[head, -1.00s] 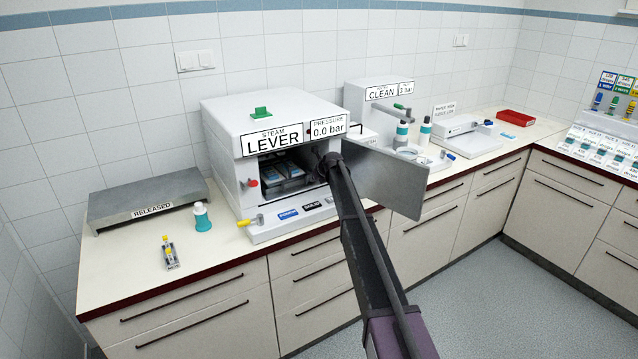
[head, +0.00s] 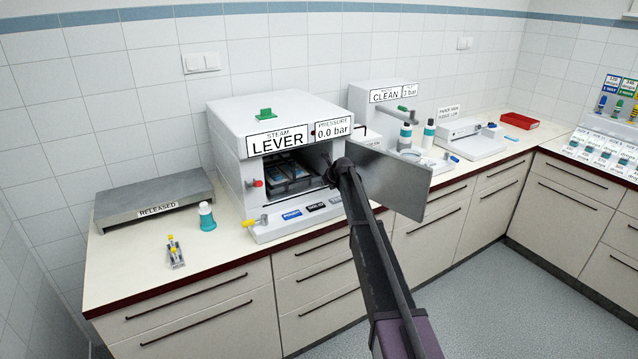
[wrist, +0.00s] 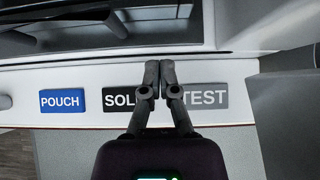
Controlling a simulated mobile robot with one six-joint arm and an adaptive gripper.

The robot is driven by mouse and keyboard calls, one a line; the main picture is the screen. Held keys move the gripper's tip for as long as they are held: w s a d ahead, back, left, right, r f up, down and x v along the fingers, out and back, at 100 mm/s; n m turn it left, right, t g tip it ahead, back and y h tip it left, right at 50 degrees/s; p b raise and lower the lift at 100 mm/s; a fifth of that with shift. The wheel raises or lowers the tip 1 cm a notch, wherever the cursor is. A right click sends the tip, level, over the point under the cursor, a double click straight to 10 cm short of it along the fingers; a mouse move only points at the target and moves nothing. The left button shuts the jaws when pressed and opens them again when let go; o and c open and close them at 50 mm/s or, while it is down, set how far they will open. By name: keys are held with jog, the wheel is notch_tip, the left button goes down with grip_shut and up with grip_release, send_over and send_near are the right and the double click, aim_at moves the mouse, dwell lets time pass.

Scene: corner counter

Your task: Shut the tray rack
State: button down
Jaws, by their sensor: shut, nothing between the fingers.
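The unit's grey metal door (head: 388,183) stands swung open to the right. My gripper (wrist: 160,75) is shut and empty. In the wrist view it is over the unit's front ledge, between the SOL and TEST buttons, just before the dark chamber mouth. In the head view my arm hides the fingers and the chamber's right side.
A blue POUCH button (wrist: 63,101) is on the ledge. A red-tipped knob (head: 257,183) and a yellow-handled lever (head: 250,222) stick out at the unit's left front. A grey platform marked RELEASED (head: 150,196) and a teal-based bottle (head: 207,217) stand left.

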jog(key=p+v, duration=0.6)
jog(key=v, duration=0.3)
jog(key=shift+s+d+r, duration=0.2)
jog(key=shift+r, duration=0.1)
jog(key=s+d+f+n+g+h, duration=0.1)
jog(key=s+d+n+g, duration=0.1)
jog(key=s+n, duration=0.8)
jog(key=s+d+f+n+g+h, duration=0.2)
jog(key=s+d+n, duration=0.3)
jog(key=s, duration=1.9)
jog(key=s+d+f+n+g+h, duration=0.1)
jog(key=s+d+f+n+g, duration=0.1)
jog(key=s+n, duration=1.3)
jog(key=shift+s+d+f+g, duration=0.2)
jog(key=shift+s+d+g, duration=0.65)
jog(key=shift+s, duration=0.7)
jog(key=shift+a, duration=0.1)
